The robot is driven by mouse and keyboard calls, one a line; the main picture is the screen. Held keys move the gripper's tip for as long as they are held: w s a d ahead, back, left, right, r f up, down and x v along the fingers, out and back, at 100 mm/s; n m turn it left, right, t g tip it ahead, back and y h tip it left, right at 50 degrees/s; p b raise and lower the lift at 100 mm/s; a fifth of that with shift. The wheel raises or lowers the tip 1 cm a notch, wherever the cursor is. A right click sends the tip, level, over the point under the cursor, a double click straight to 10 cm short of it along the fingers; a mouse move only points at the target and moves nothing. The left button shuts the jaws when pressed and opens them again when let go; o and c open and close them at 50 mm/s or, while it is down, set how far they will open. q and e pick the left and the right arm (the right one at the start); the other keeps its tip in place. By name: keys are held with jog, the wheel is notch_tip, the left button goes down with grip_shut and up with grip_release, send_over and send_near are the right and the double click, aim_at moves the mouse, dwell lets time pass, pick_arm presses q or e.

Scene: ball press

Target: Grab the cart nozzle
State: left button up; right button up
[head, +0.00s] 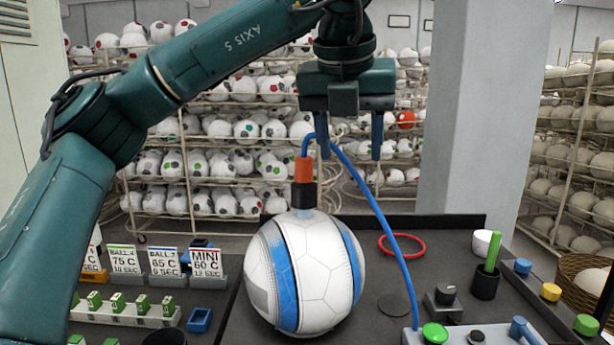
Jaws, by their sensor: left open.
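The nozzle (304,168) has an orange upper part and a black lower part. It stands upright at the top of a white, blue-striped ball (318,275). A blue hose (372,200) rises from the nozzle, passes by my gripper and runs down to the grey control box (412,336) at the front. My left gripper (349,150) points down, open, with nothing seen held between its fingers. Its left fingertip appears close above and right of the nozzle; the depth gap is unclear. My right gripper is not in view.
The dark bench holds a red ring (402,245), a black cup with a green stick (485,284) and colored knobs at right. Label cards (165,262) and a rack of green pieces (125,312) are at left. Ball shelves and a grey pillar (470,110) stand behind.

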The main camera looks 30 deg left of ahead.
aim_at(304, 157)
pick_arm(q)
jog(key=s+a+r+n+y, duration=0.2)
jog(key=a+r+n, duration=0.1)
jog(key=a+r, duration=0.25)
jog(key=shift+t, duration=0.3)
jog(key=x, duration=0.7)
jog(key=shift+w+f+b, duration=0.15)
jog(key=shift+w+b, duration=0.05)
jog(key=shift+b, duration=0.15)
jog(key=x, duration=0.2)
jog(key=a+p+x, duration=0.1)
jog(key=x, duration=0.2)
jog(key=shift+w+f+p, duration=0.1)
jog(key=shift+f+p, duration=0.2)
jog(key=shift+f, duration=0.05)
jog(key=shift+c, duration=0.2)
grip_shut()
jog(key=shift+r, duration=0.1)
